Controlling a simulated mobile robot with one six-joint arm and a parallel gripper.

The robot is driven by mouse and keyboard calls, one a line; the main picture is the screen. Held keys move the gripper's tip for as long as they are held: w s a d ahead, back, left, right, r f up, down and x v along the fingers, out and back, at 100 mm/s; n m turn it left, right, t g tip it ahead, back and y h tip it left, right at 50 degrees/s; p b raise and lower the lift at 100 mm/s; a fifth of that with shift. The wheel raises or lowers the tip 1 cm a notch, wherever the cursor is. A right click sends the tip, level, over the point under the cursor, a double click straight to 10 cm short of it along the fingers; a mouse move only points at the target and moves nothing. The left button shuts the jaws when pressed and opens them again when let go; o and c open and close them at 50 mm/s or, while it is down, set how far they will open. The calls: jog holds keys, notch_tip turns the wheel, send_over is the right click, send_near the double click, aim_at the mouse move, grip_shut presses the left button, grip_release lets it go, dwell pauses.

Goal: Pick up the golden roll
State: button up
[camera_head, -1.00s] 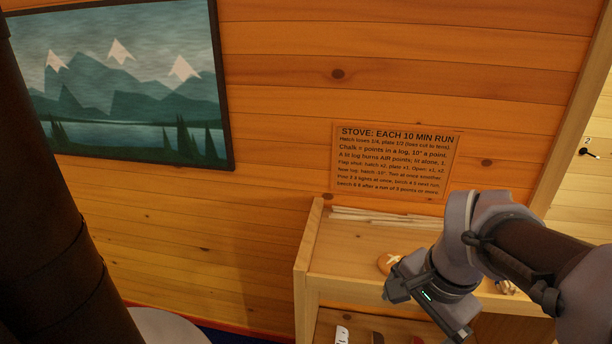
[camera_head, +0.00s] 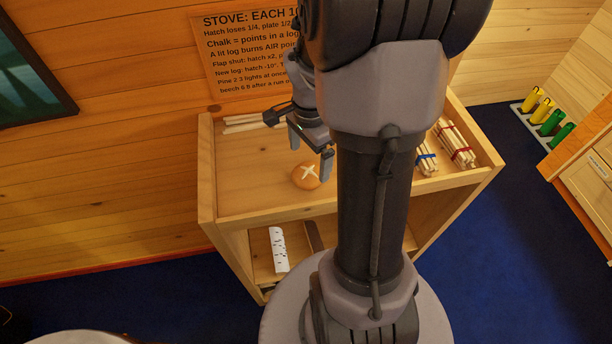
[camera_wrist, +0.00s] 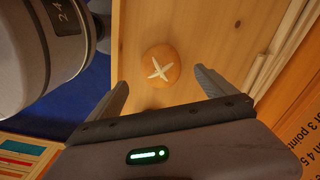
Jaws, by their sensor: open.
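The golden roll (camera_head: 306,176) is round and golden brown with a pale cross on top. It sits on the wooden top of a shelf unit (camera_head: 207,170). In the wrist view the roll (camera_wrist: 161,66) lies ahead of my gripper (camera_wrist: 160,88), roughly centred between the two spread fingers and a little beyond their tips. In the head view my gripper (camera_head: 309,158) is just above and beside the roll, pointing down at it. It is open and empty. My arm hides part of the shelf top to the right of the roll.
Pale sticks (camera_head: 250,122) lie along the back of the shelf top. Bundled sticks with a red band (camera_head: 456,146) and a blue band (camera_head: 427,161) lie at its right. A white dotted block (camera_head: 278,250) is on the lower shelf. A text sign (camera_head: 245,55) hangs behind.

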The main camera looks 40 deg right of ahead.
aim_at(309, 171)
notch_tip(309, 171, down, 7)
jog(key=shift+w+r+b, duration=0.1)
jog(key=shift+r+b, duration=0.1)
jog(key=shift+b, duration=0.75)
jog(key=shift+r, duration=0.1)
jog(key=c, duration=1.4)
